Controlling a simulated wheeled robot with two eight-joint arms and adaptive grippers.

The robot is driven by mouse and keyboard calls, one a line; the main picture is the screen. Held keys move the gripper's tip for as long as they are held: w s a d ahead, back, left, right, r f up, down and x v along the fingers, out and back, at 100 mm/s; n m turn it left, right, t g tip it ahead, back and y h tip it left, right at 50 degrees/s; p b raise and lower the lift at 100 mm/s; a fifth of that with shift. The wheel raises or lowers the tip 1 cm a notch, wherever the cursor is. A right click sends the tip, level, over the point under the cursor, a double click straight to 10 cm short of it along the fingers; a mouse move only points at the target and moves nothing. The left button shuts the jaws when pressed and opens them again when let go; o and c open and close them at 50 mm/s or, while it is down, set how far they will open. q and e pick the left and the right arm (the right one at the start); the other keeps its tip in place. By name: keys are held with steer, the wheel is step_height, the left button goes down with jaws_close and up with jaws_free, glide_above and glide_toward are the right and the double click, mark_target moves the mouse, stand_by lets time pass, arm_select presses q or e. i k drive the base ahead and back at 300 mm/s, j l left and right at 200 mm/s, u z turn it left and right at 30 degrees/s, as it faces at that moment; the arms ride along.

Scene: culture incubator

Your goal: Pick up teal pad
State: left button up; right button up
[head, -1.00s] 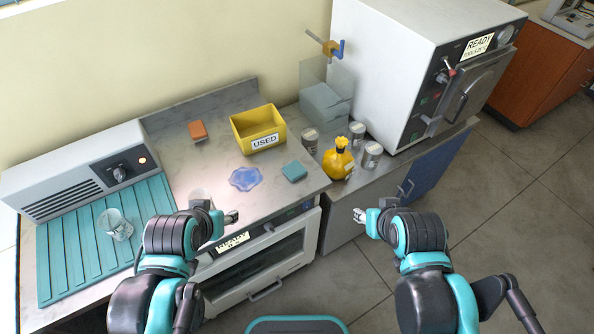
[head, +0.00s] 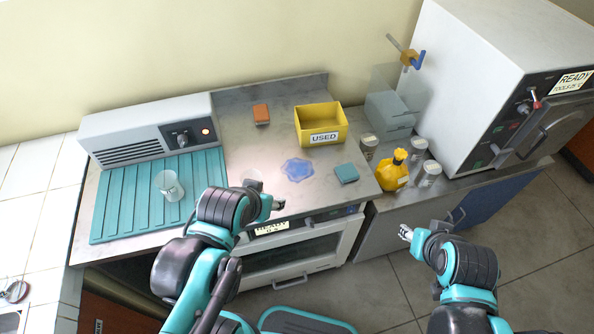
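The teal pad (head: 346,173) is a small flat block lying on the grey counter near its right front corner. It lies right of a blue puddle (head: 298,169) and below the yellow bin marked USED (head: 321,138). My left gripper (head: 279,204) is over the counter's front edge, left of and nearer than the pad, not touching it. My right gripper (head: 404,231) is in front of the lower side counter, right of and nearer than the pad, apart from it. Both grippers are small here, and their finger opening cannot be made out.
An orange pad (head: 261,114) lies at the back. A clear beaker (head: 168,186) stands on the teal ribbed mat (head: 112,208). A yellow bottle (head: 395,170) and several metal cans (head: 429,173) stand right of the pad. An oven-like door (head: 290,254) is below the counter.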

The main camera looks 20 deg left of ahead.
mark_target(347, 172)
steer(key=u, duration=1)
steer(key=l+u, duration=0.25)
steer(key=l, duration=0.5)
steer(key=l+u, duration=0.3)
steer(key=l, duration=0.5)
